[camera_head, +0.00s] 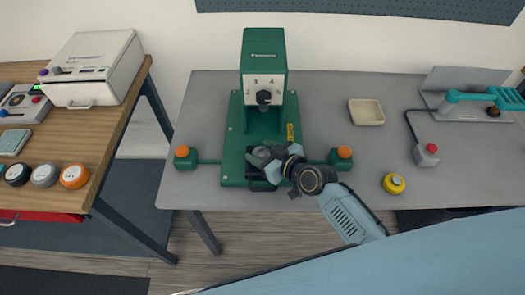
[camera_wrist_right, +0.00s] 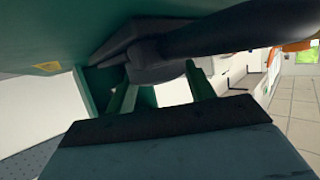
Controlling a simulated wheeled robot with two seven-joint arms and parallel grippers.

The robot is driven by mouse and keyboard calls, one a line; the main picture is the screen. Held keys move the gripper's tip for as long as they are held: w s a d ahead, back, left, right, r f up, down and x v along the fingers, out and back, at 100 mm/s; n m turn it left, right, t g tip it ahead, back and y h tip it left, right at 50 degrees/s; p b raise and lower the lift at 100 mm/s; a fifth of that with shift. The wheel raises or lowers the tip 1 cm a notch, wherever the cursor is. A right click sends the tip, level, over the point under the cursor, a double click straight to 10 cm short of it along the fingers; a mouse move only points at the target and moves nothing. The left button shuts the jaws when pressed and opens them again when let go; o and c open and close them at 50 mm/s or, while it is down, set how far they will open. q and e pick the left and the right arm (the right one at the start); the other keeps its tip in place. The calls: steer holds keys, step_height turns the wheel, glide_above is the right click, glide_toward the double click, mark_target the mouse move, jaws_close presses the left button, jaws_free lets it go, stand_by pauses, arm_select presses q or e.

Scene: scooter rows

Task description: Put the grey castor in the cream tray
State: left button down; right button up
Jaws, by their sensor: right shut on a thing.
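A grey round castor-like piece (camera_head: 44,175) lies on the wooden table at left, between a black and an orange one. The cream tray (camera_head: 366,112) lies on the grey table, right of the green press, and looks empty. My right gripper (camera_head: 272,164) is at the low front of the green press (camera_head: 237,140), shut on what looks like its dark bar (camera_wrist_right: 225,30). A grey round part (camera_head: 261,153) sits beside the fingers in the press, partly hidden; I cannot tell whether it is a castor. My left gripper is not in view.
Green boxes with orange knobs (camera_head: 185,157) (camera_head: 341,157) flank the press. A yellow round piece (camera_head: 394,183) and a grey box with a red button (camera_head: 426,154) are on the right. The grey table (camera_head: 330,90) is bare around the tray. A gap separates the tables.

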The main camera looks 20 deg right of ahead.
steer(key=o, duration=1.1)
steer(key=shift+f, duration=0.1)
